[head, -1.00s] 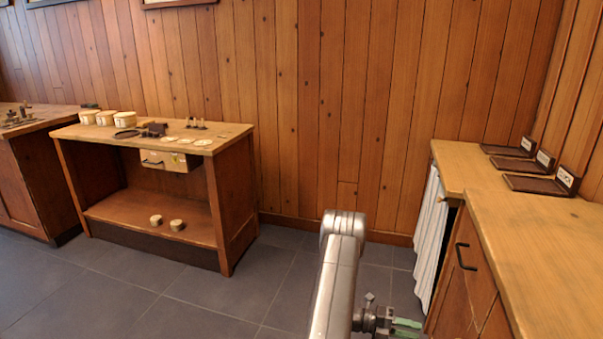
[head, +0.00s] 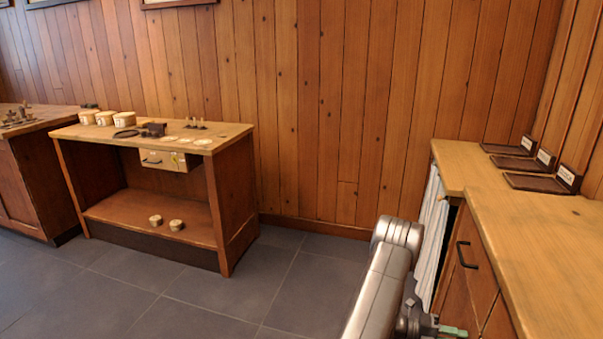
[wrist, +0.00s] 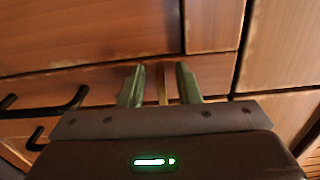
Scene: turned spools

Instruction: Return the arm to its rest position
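My arm folds down in front of the right-hand cabinet in the head view. The green fingers of my gripper (head: 453,331) show at the bottom edge, close to the cabinet front. In the wrist view my gripper (wrist: 160,82) has its two green fingers apart. A thin tan strip shows between them; it looks like part of the cabinet behind, and I see nothing held. The cabinet front (wrist: 90,30) fills most of the wrist view.
The right-hand counter (head: 490,215) carries three dark labelled trays (head: 543,183). A workbench (head: 85,133) with pots and small parts stands left. Grey floor (head: 290,290) between is clear.

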